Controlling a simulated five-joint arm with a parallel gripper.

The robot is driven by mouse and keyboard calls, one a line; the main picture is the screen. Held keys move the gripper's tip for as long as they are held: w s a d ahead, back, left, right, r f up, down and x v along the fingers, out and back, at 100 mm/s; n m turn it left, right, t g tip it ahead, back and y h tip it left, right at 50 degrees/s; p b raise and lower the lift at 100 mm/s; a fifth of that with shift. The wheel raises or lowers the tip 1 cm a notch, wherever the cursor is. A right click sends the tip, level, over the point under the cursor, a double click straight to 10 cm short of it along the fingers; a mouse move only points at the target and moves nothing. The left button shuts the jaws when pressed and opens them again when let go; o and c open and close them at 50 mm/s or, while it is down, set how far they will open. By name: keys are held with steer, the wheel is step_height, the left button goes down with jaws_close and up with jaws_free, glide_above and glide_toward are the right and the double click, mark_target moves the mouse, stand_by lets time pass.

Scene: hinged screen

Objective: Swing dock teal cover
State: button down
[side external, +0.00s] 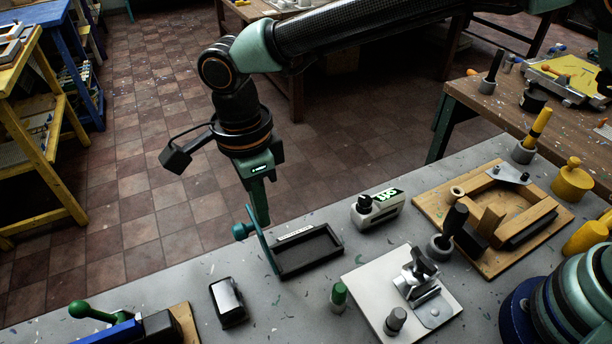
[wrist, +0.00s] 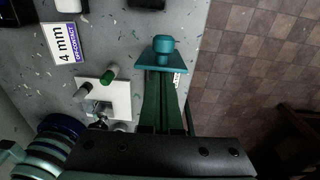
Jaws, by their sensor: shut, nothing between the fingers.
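The teal cover (side external: 264,247) stands tilted up at the left end of the dock (side external: 322,256), a dark shallow tray on the grey bench. Its round teal knob (side external: 242,231) sticks out on the left, away from the tray. My gripper (side external: 262,220) is shut and empty, its green fingers pointing down beside the upper part of the cover. In the wrist view, the fingers (wrist: 164,80) reach to the teal cover (wrist: 158,58), with the knob (wrist: 163,42) beyond it. I cannot tell whether they touch. The dock is mostly hidden behind my fingers there.
A white device (side external: 378,209) stands right of the dock. A pale plate (side external: 370,291) with a clamp and a green-capped peg (side external: 338,296) are in front. A small dark device (side external: 228,302) lies front left. A wooden fixture (side external: 430,199) is at right. Open air lies beyond the bench edge.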

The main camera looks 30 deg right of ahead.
steer(key=shift+a, duration=0.65)
